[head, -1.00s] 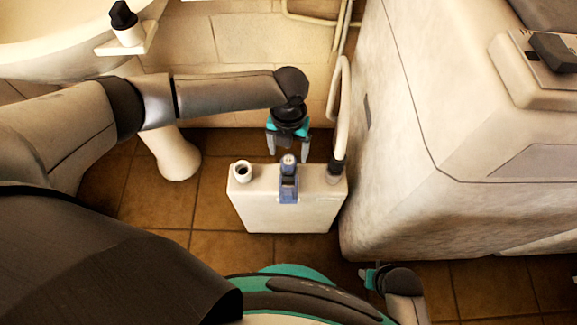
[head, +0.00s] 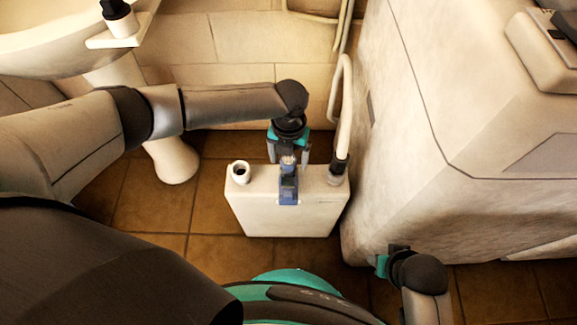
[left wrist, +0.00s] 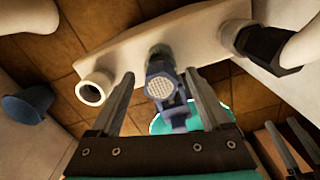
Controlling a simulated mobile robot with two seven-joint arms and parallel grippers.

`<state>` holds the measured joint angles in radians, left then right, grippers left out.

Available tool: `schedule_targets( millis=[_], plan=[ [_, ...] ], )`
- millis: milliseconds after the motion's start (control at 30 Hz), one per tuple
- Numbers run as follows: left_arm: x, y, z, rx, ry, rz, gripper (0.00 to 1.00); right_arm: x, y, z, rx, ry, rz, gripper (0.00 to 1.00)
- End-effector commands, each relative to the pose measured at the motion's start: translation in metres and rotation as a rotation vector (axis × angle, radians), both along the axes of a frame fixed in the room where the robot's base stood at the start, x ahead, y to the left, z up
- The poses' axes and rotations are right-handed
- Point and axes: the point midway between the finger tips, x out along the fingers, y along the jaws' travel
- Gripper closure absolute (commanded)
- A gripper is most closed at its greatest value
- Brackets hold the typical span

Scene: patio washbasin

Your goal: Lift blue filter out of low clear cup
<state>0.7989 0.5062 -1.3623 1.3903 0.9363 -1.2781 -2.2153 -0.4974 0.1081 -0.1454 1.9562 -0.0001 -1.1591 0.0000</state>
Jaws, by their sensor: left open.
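The blue filter (head: 289,190) stands upright at the middle of the white tank on the floor. In the left wrist view the blue filter (left wrist: 161,88) shows a pale grid on its top end. My left gripper (head: 288,158) points down over it. In the left wrist view my left gripper (left wrist: 160,76) is open, with one finger on each side of the filter; I cannot tell whether they touch it. A low clear cup around the filter's base cannot be made out. My right gripper (head: 384,262) is low at the right, apart from the tank; its jaws are unclear.
The white tank (head: 265,218) has an open white spout (head: 239,172) at left and a dark hose fitting (head: 338,168) at right. A big pale cabinet (head: 420,150) stands close on the right. Tiled floor (head: 160,215) is clear at left.

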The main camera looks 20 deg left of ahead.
Motion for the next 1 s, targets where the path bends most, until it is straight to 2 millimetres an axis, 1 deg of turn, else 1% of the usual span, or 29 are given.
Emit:
schedule_targets(
  millis=[133,167,867,1000],
  plan=[
    [-0.0002,-0.0002,0.0002,0.0,0.0,0.0,0.19,-0.0001,-0.0002,0.0002,0.0,0.0,0.0,0.5],
    [-0.0002,-0.0002,0.0002,0.0,0.0,0.0,0.21,-0.0001,-0.0001,0.0002,0.0,0.0,0.0,0.5],
    [-0.0002,-0.0002,0.0003,0.0,0.0,0.0,1.0,0.0,0.0003,-0.0002,0.001,0.0,0.0,0.5],
    [-0.0001,-0.0001,0.0004,0.0,0.0,0.0,1.0,0.0,0.0004,-0.0003,0.001,0.0,0.0,0.5]
  ],
)
